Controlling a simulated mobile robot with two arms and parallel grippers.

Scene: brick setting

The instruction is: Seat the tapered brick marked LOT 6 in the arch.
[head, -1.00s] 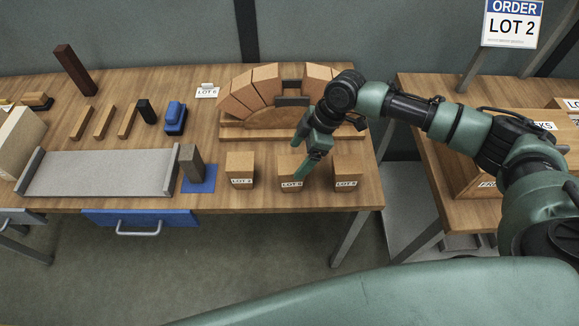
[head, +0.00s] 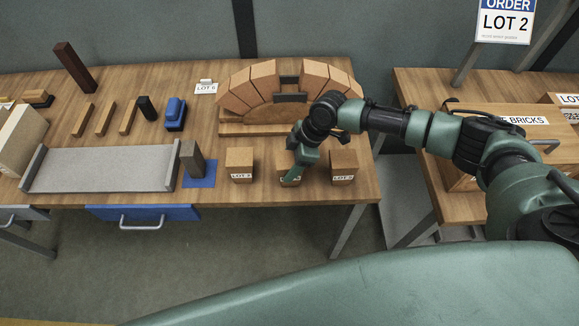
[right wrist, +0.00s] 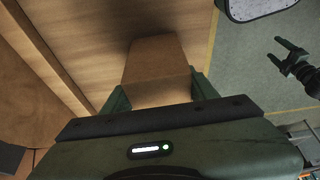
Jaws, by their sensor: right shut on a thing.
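Three tapered bricks stand in a row near the table's front edge: a left one (head: 239,164), a middle one (head: 286,160) and a right one (head: 343,167). Their lot labels are too small to read surely. My right gripper (head: 292,172) is shut on the middle brick, which also shows between the fingers in the right wrist view (right wrist: 155,65). The brick appears to stand on the table. The arch (head: 248,88) stands behind, with a gap at its crown. My left gripper (right wrist: 284,54) shows only in the right wrist view, fingers apart and empty.
A card reading LOT 6 (head: 206,87) stands left of the arch. The order sign (head: 505,22) reads LOT 2. A grey tray (head: 100,170), a grey block (head: 191,158) on a blue mat (head: 202,180) and a blue tool (head: 175,113) lie left.

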